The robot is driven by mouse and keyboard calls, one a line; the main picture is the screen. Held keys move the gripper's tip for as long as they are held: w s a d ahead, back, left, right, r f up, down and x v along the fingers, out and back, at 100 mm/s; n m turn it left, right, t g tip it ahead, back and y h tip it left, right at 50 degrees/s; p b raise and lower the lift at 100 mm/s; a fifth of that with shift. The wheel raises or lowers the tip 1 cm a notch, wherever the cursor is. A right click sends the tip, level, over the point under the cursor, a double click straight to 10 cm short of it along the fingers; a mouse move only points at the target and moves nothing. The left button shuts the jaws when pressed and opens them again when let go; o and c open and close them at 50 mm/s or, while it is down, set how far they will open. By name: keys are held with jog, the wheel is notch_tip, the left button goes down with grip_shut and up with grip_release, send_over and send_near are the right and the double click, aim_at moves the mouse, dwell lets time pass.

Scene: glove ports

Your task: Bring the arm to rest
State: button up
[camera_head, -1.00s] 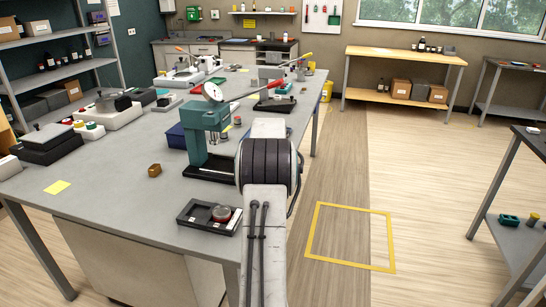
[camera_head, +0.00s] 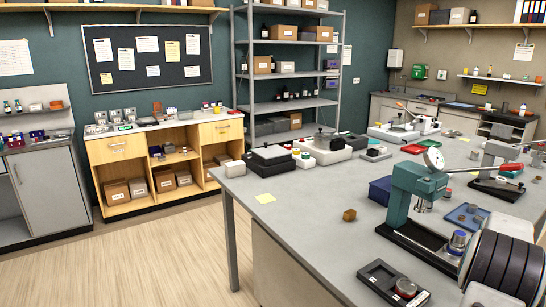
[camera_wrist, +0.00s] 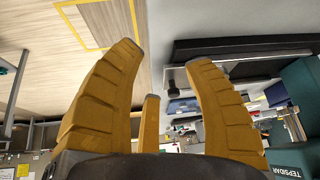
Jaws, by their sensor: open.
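My gripper (camera_wrist: 163,56) shows in the wrist view with its yellow ribbed fingers spread apart and nothing between them. In the head view, part of my arm, with its dark ribbed joint (camera_head: 505,262), is at the lower right corner. The gripper itself cannot be made out there. My arm is beside the near edge of the grey bench (camera_head: 310,225). The wrist view shows wooden floor with a yellow line on the left and bench items on the right.
A teal press (camera_head: 405,195) stands on the bench close to my arm. A black tray (camera_head: 378,280) with a round part lies at the bench's near edge. Floor (camera_head: 150,265) left of the bench is clear.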

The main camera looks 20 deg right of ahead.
jog(key=s+a+f+g+y, duration=0.1)
jog(key=s+a+f+y, duration=0.25)
jog(key=a, duration=0.55)
jog(key=s+a+f+g+y, duration=0.2)
jog(key=s+a+f, duration=0.15)
jog(key=a, duration=0.45)
jog(key=s+a+r+n+t, duration=0.1)
jog(key=a+r+n, duration=0.3)
jog(key=a, duration=0.8)
jog(key=s+a+r+n+t, duration=0.1)
jog(key=a+r+n, duration=0.3)
jog(key=a, duration=0.8)
jog(key=s+a+r+n+t, duration=0.1)
jog(key=a+r+n, duration=0.3)
jog(key=a, duration=0.8)
jog(key=shift+s+r+t, duration=0.3)
jog(key=shift+s+r, duration=0.4)
jog(key=shift+s, duration=0.05)
jog(key=shift+d, duration=0.1)
